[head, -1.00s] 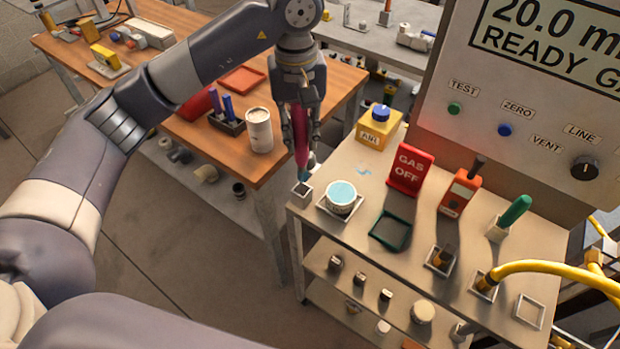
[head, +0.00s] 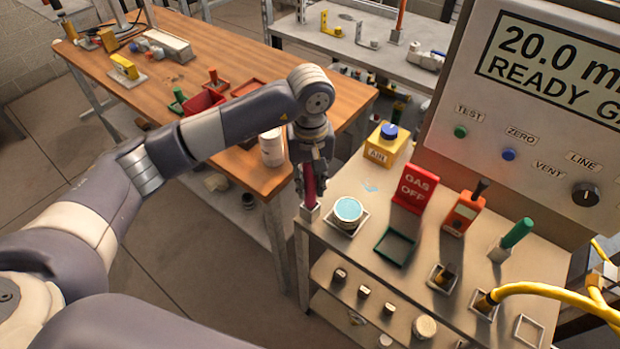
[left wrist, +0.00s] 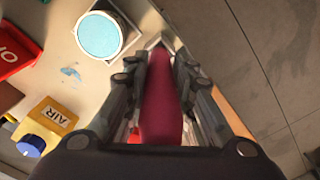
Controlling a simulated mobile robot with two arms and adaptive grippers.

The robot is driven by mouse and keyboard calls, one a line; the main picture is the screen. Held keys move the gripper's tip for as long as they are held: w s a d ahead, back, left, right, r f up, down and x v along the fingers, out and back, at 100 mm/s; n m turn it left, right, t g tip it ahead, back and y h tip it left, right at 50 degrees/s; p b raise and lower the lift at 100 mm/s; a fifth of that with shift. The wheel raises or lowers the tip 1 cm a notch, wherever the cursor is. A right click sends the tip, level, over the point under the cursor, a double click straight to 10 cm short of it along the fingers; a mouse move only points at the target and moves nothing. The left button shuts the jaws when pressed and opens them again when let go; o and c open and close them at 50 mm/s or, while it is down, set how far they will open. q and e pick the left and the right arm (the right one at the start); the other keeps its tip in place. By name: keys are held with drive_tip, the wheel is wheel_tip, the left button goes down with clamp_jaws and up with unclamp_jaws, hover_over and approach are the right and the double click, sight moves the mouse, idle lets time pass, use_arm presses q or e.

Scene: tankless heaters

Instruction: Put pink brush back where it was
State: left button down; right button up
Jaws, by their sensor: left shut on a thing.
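The pink brush (head: 309,186) is upright in my left gripper (head: 311,182), whose fingers are closed around its handle. The brush's lower end is at the small square holder (head: 309,213) on the near left corner of the metal cart. The tip is hidden, apparently inside the holder; I cannot tell how deep it sits. In the left wrist view, the pink handle (left wrist: 162,100) runs between the two fingers (left wrist: 160,88), with the holder's rim (left wrist: 153,42) just beyond it. My right gripper is not in view.
A round tin with a pale blue top (head: 348,209) stands close right of the holder. The yellow AIR box (head: 384,150) and red GAS OFF sign (head: 416,188) are behind. A white canister (head: 271,150) stands on the wooden bench (head: 255,177). Open floor lies left of the cart.

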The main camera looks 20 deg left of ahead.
use_arm(q)
drive_tip(key=c, duration=1.4)
unclamp_jaws()
drive_tip(key=shift+o, duration=0.2)
wheel_tip(320, 180, up, 11)
drive_tip(key=b, duration=0.3)
drive_tip(key=shift+r, duration=0.55)
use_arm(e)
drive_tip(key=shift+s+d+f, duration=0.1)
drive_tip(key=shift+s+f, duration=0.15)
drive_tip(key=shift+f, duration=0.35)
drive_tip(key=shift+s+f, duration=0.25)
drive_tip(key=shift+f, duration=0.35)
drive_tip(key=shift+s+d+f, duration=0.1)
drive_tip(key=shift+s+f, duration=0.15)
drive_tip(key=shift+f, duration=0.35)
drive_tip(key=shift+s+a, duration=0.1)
